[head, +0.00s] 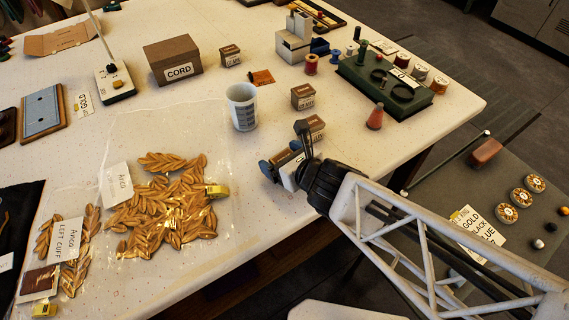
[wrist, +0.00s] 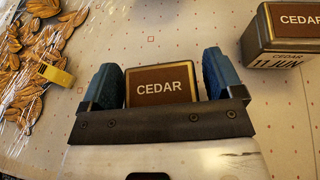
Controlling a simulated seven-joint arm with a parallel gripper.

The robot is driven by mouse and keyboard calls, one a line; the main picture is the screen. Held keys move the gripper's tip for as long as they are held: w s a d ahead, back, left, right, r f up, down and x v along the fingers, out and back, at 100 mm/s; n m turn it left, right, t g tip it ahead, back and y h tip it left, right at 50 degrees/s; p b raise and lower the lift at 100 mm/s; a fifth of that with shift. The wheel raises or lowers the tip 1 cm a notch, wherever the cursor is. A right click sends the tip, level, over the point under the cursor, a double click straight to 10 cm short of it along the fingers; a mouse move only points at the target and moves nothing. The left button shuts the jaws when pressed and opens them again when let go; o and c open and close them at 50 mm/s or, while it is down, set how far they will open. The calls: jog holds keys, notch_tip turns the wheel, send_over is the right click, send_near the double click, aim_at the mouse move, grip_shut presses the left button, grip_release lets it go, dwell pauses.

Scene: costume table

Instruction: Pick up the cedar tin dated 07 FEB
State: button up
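A small cedar tin with a brown top (wrist: 162,85) sits between the two blue fingers of my gripper (wrist: 160,80) in the wrist view. My gripper is open around it: the left finger is very close to its side, and a thin gap shows at the right. Its date is hidden. In the head view, my gripper (head: 284,155) is at the table's right edge with this tin (head: 283,157) between its fingers. A second cedar tin (wrist: 290,35), dated 11 JUN, stands to the right in the wrist view.
Further small tins stand behind, one (head: 303,96) near the measuring cup (head: 242,107) and one (head: 230,55) near the CORD box (head: 174,60). Bagged gold leaves (head: 165,210) lie left.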

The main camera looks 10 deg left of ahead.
aim_at(282, 156)
jog(key=c, duration=0.8)
jog(key=shift+r, duration=0.1)
jog(key=shift+r, duration=1.55)
jog(key=shift+s+d+r, duration=0.15)
jog(key=shift+s+d, duration=0.05)
jog(key=shift+s, duration=0.1)
jog(key=s+d, duration=0.3)
jog(key=s, duration=0.1)
jog(key=s+d+r, duration=0.1)
jog(key=s+d, duration=0.2)
jog(key=s, duration=0.1)
jog(key=s+d, duration=0.3)
jog(key=s, duration=0.1)
jog(key=shift+s+r, duration=0.2)
jog(key=shift+s, duration=0.05)
